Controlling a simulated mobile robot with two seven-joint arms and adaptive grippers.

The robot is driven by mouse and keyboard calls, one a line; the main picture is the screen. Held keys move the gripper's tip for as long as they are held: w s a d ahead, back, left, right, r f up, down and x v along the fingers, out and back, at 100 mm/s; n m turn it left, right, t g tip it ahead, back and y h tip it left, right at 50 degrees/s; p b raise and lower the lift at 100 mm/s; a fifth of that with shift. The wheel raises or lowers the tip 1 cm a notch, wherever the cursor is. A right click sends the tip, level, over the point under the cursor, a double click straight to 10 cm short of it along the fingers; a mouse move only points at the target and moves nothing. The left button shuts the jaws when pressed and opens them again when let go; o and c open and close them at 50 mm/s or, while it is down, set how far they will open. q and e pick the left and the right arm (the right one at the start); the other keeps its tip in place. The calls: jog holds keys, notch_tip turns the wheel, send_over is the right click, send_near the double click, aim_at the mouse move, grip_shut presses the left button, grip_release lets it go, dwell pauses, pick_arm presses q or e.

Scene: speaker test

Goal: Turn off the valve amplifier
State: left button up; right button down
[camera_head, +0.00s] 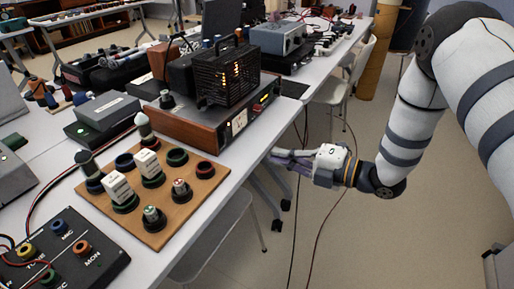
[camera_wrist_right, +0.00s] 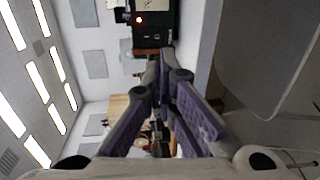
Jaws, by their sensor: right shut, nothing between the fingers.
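The valve amplifier (camera_head: 203,129) stands on the white table, with a wooden side, a dark front panel and a black cage (camera_head: 224,76) over glowing orange valves. Its front faces the table's right edge and carries a pale meter (camera_head: 239,121) and small controls too small to tell apart. My right gripper (camera_head: 274,158) is shut and empty, beside the table edge, below and apart from the amplifier's front. In the right wrist view my gripper (camera_wrist_right: 166,78) points towards a dark panel (camera_wrist_right: 155,28) with a lit orange-red lamp (camera_wrist_right: 138,19), likely the amplifier. My left gripper is not in view.
A wooden board (camera_head: 185,210) with several round terminals lies in front of the amplifier. A black box with coloured sockets (camera_head: 55,250) is at the lower left. A grey-blue instrument (camera_head: 278,38) stands behind. The floor right of the table is mostly clear, with hanging cables.

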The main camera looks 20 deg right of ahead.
aim_at(226, 142)
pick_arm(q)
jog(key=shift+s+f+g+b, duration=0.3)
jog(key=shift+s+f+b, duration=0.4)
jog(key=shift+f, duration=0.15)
pick_arm(e)
jog(key=x, duration=1.2)
jog(key=shift+w+a, duration=0.25)
jog(key=shift+a, duration=0.05)
